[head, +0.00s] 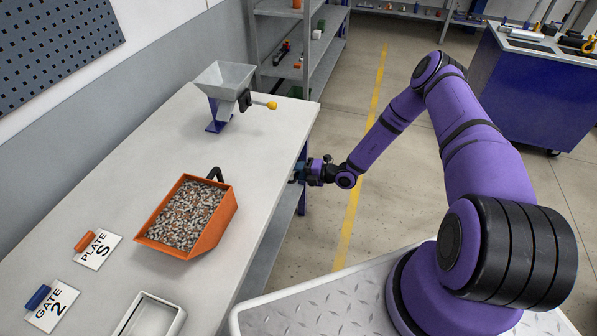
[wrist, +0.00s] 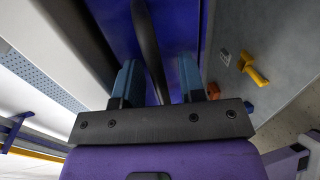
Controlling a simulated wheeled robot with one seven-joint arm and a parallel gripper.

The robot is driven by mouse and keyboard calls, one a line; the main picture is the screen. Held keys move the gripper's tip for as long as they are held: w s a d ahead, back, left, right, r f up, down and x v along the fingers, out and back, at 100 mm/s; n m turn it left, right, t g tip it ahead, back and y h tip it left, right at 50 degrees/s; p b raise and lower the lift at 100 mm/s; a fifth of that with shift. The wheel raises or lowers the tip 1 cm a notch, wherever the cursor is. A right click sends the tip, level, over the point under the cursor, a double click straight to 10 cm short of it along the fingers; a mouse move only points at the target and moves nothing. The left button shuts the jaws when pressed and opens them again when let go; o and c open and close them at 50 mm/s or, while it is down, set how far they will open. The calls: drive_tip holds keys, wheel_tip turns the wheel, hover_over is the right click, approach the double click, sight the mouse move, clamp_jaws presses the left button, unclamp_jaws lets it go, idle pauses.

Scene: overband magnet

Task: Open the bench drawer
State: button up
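The bench (head: 262,150) has a pale top, and my gripper (head: 299,173) is at its right edge, just below the top. In the wrist view the blue drawer front (wrist: 180,30) fills the middle, with a dark bar handle (wrist: 148,45) across it. My gripper's two blue fingers (wrist: 159,82) stand apart, one on each side of the handle, with gaps visible between handle and fingers. The gripper is open. In the head view the bench edge and my arm hide the handle and most of the drawer front.
An orange scoop of gravel (head: 222,222), a grey hopper (head: 226,76), two tagged cards and a pale tray (head: 174,326) are on the bench. Shelves (head: 322,60) stand beyond it. A blue cabinet (head: 530,92) stands far right. Floor right of the bench is clear.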

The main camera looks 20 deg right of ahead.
drive_tip(key=shift+c, duration=0.2)
clamp_jaws()
drive_tip(key=shift+d, duration=0.1)
drive_tip(key=f+v, duration=0.2)
drive_tip(key=v, duration=1)
drive_tip(key=d+f+v, duration=0.1)
drive_tip(key=f+v, duration=0.2)
drive_tip(key=v, duration=1)
drive_tip(key=shift+s, duration=0.35)
drive_tip(key=shift+f, duration=0.15)
drive_tip(key=shift+o, duration=0.2)
unclamp_jaws()
